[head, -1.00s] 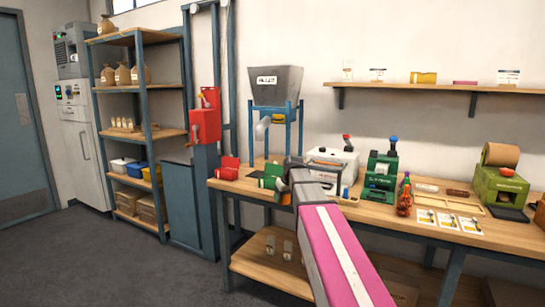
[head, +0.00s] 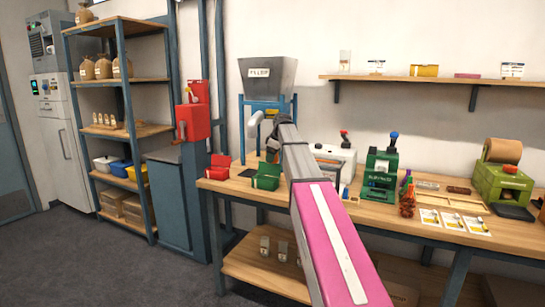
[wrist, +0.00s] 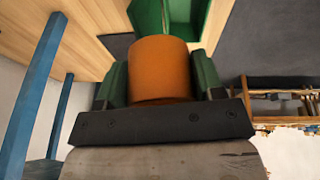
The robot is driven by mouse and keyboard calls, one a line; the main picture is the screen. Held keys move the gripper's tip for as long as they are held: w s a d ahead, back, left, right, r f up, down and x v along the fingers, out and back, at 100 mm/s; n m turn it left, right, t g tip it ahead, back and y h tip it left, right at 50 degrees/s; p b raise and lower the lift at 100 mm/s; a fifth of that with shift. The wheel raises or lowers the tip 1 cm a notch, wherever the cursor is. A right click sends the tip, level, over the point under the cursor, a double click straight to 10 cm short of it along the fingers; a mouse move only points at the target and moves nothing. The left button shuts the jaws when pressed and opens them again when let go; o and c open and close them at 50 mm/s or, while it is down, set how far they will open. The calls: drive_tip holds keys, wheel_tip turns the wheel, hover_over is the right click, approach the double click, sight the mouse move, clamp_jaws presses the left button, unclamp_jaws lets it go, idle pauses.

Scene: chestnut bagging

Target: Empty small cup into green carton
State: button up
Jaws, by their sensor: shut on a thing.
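The small cup (wrist: 160,70) is an orange cylinder in the wrist view, held between the two green fingers of my gripper (wrist: 160,85). I cannot see into the cup or tell what it holds. The green carton (head: 266,176) stands open on the bench in the head view, left of my arm. It also shows in the wrist view (wrist: 183,14), just beyond the cup. My gripper in the head view (head: 270,142) is raised above the carton, near the hopper stand. The cup is hidden there behind my gripper and arm.
A red carton (head: 217,172) stands left of the green one. A grey hopper (head: 267,72) on a blue stand (head: 241,125) is right behind my gripper. A white machine (head: 335,165) and a green machine (head: 381,172) stand to the right on the bench (head: 400,215).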

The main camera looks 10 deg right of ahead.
drive_tip(key=f+h, duration=0.1)
drive_tip(key=h, duration=0.1)
drive_tip(key=f+h, duration=0.1)
drive_tip(key=h, duration=0.1)
drive_tip(key=shift+s+d+f+n+t, duration=0.1)
drive_tip(key=shift+d+f+n+t, duration=0.1)
drive_tip(key=shift+n+t, duration=0.1)
drive_tip(key=shift+h, duration=0.4)
drive_tip(key=t+h, duration=0.1)
drive_tip(key=h, duration=0.3)
drive_tip(key=shift+a+n, duration=0.1)
drive_tip(key=shift+n, duration=0.3)
drive_tip(key=h, duration=0.1)
drive_tip(key=t+h, duration=0.1)
drive_tip(key=h, duration=0.1)
drive_tip(key=shift+a+f+n+t+h, duration=0.15)
drive_tip(key=shift+a+n+t+h, duration=0.15)
drive_tip(key=shift+h, duration=0.1)
drive_tip(key=h, duration=0.2)
drive_tip(key=t+h, duration=0.1)
drive_tip(key=shift+s+a+f+n, duration=0.15)
drive_tip(key=shift+a+f+n, duration=0.15)
drive_tip(key=shift+a, duration=0.1)
drive_tip(key=shift+a+r+n+t+h, duration=0.15)
drive_tip(key=shift+a+n+t+h, duration=0.15)
drive_tip(key=shift+h, duration=0.5)
drive_tip(key=shift+a+r+n+t+h, duration=0.15)
drive_tip(key=shift+t+h, duration=0.25)
drive_tip(key=shift+h, duration=0.4)
